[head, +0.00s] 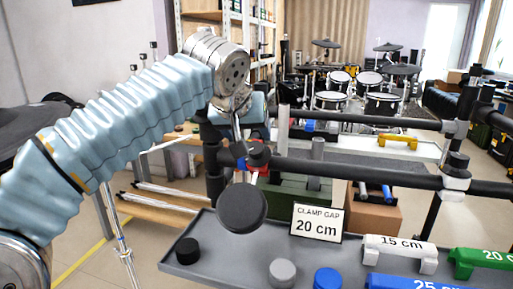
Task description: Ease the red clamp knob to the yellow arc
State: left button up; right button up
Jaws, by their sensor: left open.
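A small red part (262,142), perhaps the red clamp knob, shows behind the black clamp on the rack's upright. More red shows lower down; which piece is the knob is unclear. I cannot make out a yellow arc on the clamp. My left arm comes in from the left in a pale blue sleeve. Its gripper (238,128) points down at the clamp, close to the red part; it is open, and its fingertips are small and partly lost against the clamp. Whether it touches anything is unclear. My right gripper is out of view.
A dark round pad (242,208) hangs below the clamp. A grey tray (225,262) holds black, grey and blue round pieces, a "CLAMP GAP 20 cm" sign (317,222) and white, green and blue labelled spacers. Black rack bars (350,172) cross to the right. A drum kit stands behind.

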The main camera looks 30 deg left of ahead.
aim_at(256, 146)
pick_arm(q)
jog(key=x, duration=0.8)
jog(key=shift+w, duration=0.1)
jog(key=c, duration=1)
jog(key=shift+m, duration=0.4)
jog(key=m+p, duration=0.1)
jog(key=m, duration=0.4)
jog(key=shift+d+r+m+h+p, duration=0.1)
jog(key=shift+m+h+p, duration=0.2)
jog(key=shift+h, duration=0.1)
jog(key=m+p, duration=0.2)
jog(key=m, duration=0.3)
jog(key=shift+d+m+h, duration=0.1)
jog(key=shift+m+h, duration=0.3)
